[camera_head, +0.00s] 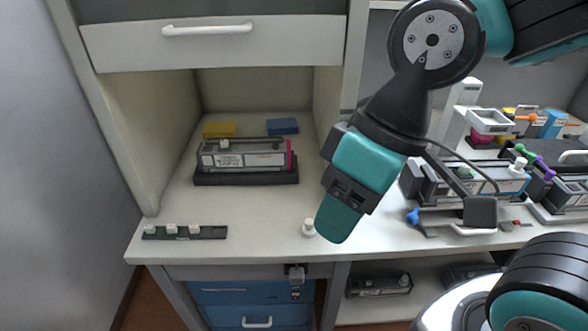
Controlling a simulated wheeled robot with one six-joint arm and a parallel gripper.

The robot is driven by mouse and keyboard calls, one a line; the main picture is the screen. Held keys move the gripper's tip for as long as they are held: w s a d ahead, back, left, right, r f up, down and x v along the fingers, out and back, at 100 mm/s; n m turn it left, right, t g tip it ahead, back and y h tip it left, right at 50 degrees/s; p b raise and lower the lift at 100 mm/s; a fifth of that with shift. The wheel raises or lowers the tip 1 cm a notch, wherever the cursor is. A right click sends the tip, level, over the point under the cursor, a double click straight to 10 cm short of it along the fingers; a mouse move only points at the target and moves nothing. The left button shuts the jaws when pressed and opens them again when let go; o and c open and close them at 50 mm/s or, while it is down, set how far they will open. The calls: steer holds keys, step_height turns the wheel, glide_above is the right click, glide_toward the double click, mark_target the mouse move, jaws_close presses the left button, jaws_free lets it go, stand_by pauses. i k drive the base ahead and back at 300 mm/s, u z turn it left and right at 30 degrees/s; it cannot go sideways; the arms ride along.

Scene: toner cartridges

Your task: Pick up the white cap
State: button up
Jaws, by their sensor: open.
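A small white cap (308,229) stands on the white worktop near its front edge. My gripper (334,222) points down just to the right of this cap, with a small gap between them in the picture. One broad teal finger shows; the other is hidden behind it. The gripper is open and nothing shows in it. Several similar white caps (172,229) sit in a row on a dark strip (215,233) at the left front of the worktop.
A toner cartridge (243,158) stands on a dark base in the alcove, with a yellow block (219,129) and a blue block (283,126) behind. More cartridges (501,181) and tools crowd the right. A drawer (215,42) overhangs the alcove. The worktop between strip and cap is clear.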

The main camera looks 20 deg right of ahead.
mark_target(307, 230)
steer(key=u, duration=1.85)
steer(key=k, duration=1)
steer(key=z, duration=1.25)
